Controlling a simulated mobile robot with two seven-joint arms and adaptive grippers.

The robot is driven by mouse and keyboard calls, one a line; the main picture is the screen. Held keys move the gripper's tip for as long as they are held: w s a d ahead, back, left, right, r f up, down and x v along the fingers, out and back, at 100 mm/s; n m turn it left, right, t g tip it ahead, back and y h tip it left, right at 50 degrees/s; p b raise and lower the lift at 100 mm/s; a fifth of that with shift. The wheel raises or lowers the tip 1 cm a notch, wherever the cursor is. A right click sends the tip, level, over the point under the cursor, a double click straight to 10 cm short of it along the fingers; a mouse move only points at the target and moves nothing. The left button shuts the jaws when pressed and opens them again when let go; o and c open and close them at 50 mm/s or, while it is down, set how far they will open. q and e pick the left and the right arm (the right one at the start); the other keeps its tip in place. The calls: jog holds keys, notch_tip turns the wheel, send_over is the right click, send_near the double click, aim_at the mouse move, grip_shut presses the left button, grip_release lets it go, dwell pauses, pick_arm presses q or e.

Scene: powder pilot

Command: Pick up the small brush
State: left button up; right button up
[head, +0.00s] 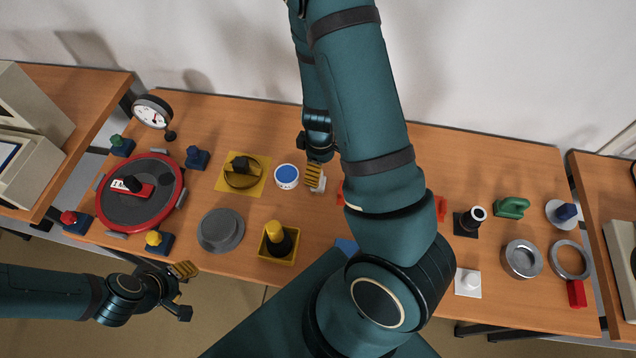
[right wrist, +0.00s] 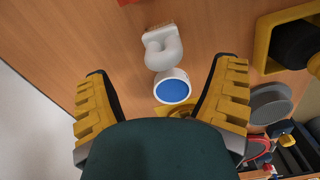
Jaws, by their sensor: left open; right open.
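My right gripper (head: 314,176) is over the table beside a white cup with a blue inside or top (head: 287,176). My left gripper (head: 184,292) is open and empty off the table's front edge.
A red-rimmed round device (head: 168,205), a gauge (head: 152,115), a yellow plate with a dark knob (head: 255,183) and a grey disc (head: 220,231) are at left. My right arm hides the table's middle.

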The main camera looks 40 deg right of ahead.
aim_at(319, 191)
jog(key=f+b, duration=0.1)
jog(key=f, duration=0.5)
jog(key=shift+a+f+b, duration=0.2)
jog(key=shift+b, duration=0.15)
jog(key=c, duration=1.3)
